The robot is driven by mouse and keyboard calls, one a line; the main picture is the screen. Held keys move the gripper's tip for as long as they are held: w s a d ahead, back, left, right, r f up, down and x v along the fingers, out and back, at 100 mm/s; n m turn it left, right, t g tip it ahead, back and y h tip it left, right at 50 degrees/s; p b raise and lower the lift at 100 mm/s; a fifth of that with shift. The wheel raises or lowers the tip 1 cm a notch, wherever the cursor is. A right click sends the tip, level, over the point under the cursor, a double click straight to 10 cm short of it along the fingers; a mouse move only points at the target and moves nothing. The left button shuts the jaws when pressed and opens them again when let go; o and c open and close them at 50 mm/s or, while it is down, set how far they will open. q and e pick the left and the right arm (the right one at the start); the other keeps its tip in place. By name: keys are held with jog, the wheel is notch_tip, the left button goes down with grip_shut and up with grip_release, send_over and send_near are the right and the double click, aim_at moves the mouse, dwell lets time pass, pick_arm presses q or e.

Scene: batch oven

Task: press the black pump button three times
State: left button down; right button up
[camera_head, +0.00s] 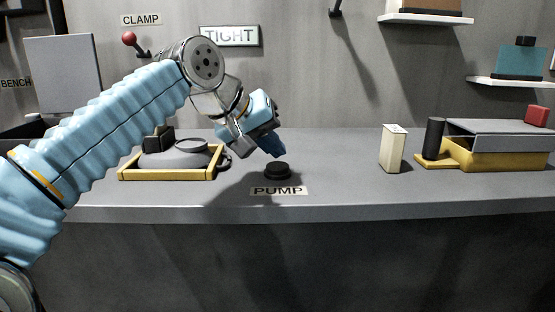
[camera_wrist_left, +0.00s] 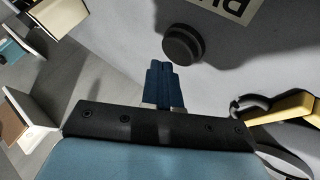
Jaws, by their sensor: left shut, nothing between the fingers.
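The black pump button (camera_head: 277,170) is a round knob on the grey counter, just behind the PUMP label (camera_head: 279,191). My left gripper (camera_head: 276,152) is above the button, slanting down toward it from the left. Its blue fingers are shut with nothing between them. In the left wrist view the button (camera_wrist_left: 183,44) lies just beyond the shut fingertips (camera_wrist_left: 161,66), a little to their right. A gap seems to show between fingertips and button, but I cannot tell its size. My right gripper is in neither view.
A cream box (camera_head: 393,149), a black cylinder (camera_head: 433,138) and a yellow-based grey unit (camera_head: 500,150) stand right. A red-knobbed CLAMP lever (camera_head: 130,39) is on the wall. The counter between button and box is clear.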

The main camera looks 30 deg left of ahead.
aim_at(273, 166)
pick_arm(q)
jog(key=shift+r, duration=0.15)
notch_tip(273, 166, up, 5)
jog(key=p, duration=0.5)
dwell(0.9)
